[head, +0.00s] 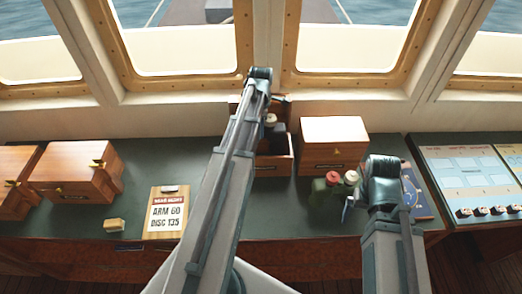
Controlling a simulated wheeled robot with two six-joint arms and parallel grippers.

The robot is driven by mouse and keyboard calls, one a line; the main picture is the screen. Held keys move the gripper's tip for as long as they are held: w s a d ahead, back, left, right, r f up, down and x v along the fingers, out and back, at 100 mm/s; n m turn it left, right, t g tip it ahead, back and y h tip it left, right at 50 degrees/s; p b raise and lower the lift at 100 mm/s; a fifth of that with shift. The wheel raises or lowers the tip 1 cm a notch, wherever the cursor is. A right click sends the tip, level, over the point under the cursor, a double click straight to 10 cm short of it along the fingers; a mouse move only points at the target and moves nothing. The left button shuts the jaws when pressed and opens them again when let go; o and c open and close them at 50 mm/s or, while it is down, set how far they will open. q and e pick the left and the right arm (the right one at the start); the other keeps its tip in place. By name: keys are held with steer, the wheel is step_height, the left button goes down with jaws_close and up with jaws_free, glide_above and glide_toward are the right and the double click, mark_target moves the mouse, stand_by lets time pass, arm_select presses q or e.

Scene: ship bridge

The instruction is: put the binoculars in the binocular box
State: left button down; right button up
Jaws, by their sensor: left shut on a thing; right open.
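The binoculars (279,139) show as a dark shape at the open wooden box (273,167), partly hidden by my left arm. I cannot tell whether they touch the box floor. The raised lid of this box shows behind them. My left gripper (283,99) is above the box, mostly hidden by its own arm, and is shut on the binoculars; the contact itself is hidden. My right gripper (347,208) is open and empty, low over the desk beside the green bottles.
Green bottles with a red cap (333,178) and a white cap (351,177) stand right of the box. A closed wooden box (334,143) is behind them. More closed boxes (75,173), a clipboard (167,211) and a small block (114,225) are left. A control panel (468,175) is right.

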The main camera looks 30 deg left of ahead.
arm_select(q)
step_height(320, 180, down, 8)
steer(key=b, duration=0.6)
steer(key=shift+b, duration=0.4)
steer(key=c, duration=1.1)
jaws_free()
steer(key=shift+f, duration=0.15)
steer(key=o, duration=0.5)
steer(key=shift+c, duration=0.2)
step_height(320, 180, up, 13)
steer(key=p, duration=1.2)
steer(key=shift+f, duration=0.2)
